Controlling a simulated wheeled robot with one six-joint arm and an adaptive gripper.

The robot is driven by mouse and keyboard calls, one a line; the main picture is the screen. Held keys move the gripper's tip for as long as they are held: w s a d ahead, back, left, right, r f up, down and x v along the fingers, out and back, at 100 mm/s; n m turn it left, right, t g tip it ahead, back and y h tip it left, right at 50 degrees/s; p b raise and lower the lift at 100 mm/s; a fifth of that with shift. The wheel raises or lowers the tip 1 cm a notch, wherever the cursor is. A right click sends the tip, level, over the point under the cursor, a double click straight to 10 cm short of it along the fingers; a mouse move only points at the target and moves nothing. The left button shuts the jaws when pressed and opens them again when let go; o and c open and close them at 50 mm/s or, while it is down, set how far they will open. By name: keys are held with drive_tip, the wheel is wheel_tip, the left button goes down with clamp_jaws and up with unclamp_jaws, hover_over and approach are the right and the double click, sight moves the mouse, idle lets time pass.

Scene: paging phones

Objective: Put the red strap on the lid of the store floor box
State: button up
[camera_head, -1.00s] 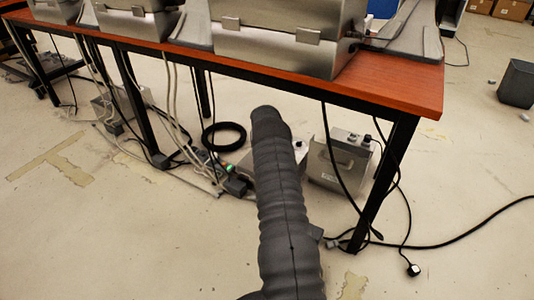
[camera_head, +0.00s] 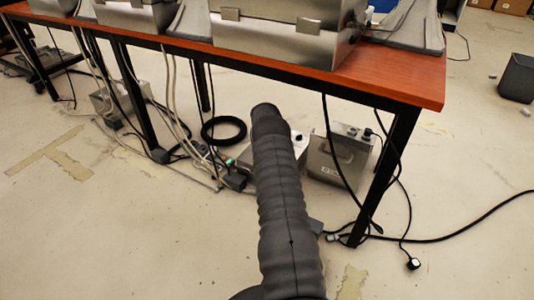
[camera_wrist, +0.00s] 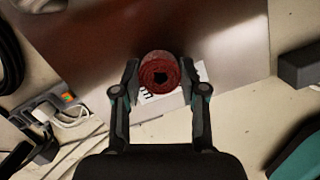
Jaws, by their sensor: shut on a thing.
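The red strap (camera_wrist: 160,72) is a small dark-red roll with a dark hole in its middle. My gripper (camera_wrist: 160,68) is shut on it, one finger at each side, in the wrist view. Behind the strap lies the broad metal lid of a box (camera_wrist: 225,48); a white label with dark print shows just below the roll. I cannot tell whether the strap touches the lid. In the head view my arm covers part of a metal box (camera_head: 291,140) under the table and hides my gripper and the strap. No store name is readable.
Another metal box (camera_head: 337,160) with knobs on top stands to the right, near a black table leg (camera_head: 385,175). A coiled black cable (camera_head: 223,130), a power strip (camera_wrist: 52,108) and loose cables lie to the left. The red-brown tabletop (camera_head: 400,83) overhangs the boxes.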

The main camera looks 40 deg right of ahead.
drive_tip(key=shift+f, duration=0.3)
drive_tip(key=o, duration=0.9)
drive_tip(key=shift+o, duration=0.2)
